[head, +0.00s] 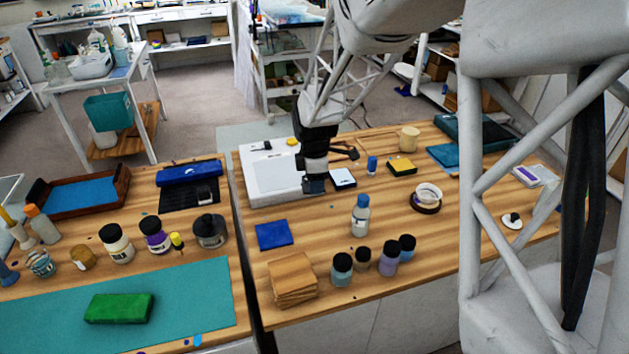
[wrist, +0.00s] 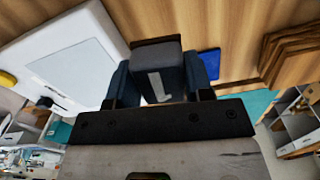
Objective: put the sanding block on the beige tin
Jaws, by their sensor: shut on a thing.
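My gripper (head: 314,172) is at the middle of the head view, beside the right edge of the white flat device. In the wrist view its two dark fingers close on a dark grey block (wrist: 157,55), which I take to be the sanding block. The block has a light mark on its near face. In the head view the block is hard to tell apart from the dark fingers. The beige tin (head: 408,139) stands upright toward the back of the right table, right of my gripper and apart from it. I cannot see it in the wrist view.
The white device (head: 272,180) lies left of my gripper. A small blue bottle (head: 372,165), a yellow-topped box (head: 402,167) and a light blue-topped box (head: 343,178) are near the tin. A clear bottle (head: 360,215) stands in front. Bare wood lies around the tin's front.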

